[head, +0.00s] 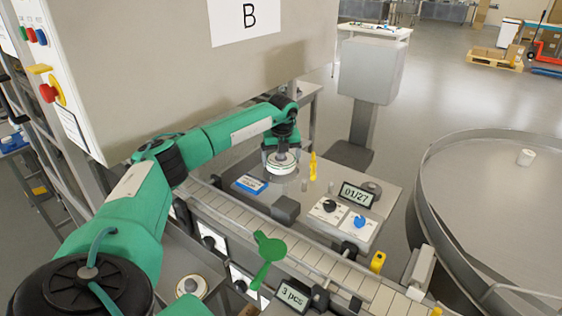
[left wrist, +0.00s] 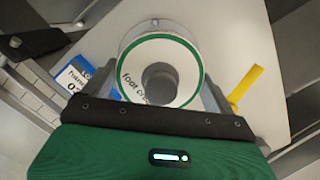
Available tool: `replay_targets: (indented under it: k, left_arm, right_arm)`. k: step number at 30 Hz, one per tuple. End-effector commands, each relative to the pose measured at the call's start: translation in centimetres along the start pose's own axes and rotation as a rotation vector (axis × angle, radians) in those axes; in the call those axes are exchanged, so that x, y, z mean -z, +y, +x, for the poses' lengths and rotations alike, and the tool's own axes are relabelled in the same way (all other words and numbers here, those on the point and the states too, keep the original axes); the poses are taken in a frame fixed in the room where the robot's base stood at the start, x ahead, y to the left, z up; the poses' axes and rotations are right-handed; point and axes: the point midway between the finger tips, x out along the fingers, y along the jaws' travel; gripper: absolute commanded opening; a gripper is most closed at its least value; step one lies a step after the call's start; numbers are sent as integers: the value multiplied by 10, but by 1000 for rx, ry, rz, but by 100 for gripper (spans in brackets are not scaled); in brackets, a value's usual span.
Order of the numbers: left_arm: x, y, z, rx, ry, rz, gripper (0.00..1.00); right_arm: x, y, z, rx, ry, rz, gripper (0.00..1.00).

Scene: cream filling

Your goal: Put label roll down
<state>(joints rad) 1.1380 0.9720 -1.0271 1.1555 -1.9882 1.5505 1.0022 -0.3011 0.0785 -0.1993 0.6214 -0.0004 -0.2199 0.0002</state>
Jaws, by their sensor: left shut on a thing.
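The label roll (head: 281,163) is white with a green rim and sits at the far end of my left arm in the head view. In the left wrist view the label roll (left wrist: 186,62) shows from above, with a grey core and printed text. My left gripper (left wrist: 160,85) is shut on the roll, with a finger on each side. It is over the grey machine table (head: 305,207); I cannot tell whether the roll touches it. My right gripper is not in view.
A blue labelled box (head: 250,184) lies left of the roll and a yellow object (head: 313,165) stands to its right. A 01/27 display (head: 357,195) and dial panels (head: 328,209) are nearer the conveyor (head: 300,248). A large round table (head: 500,200) stands at right.

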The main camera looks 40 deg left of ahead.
Motion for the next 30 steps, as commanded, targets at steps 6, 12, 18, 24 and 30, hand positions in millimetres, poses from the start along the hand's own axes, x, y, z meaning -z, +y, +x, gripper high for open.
replay_targets:
  k: [6,12,18,24,30]
  left_arm:
    - [3,0,18,2,-1,0,62]
    - [3,0,19,1,-1,0,62]
    - [4,0,24,1,0,0,97]
    - [4,0,23,1,0,0,100]
    - [2,0,12,2,-2,0,100]
  right_arm:
    - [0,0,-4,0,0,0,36]
    - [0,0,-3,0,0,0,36]
    - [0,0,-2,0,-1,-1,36]
    - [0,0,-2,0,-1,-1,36]
    - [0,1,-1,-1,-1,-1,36]
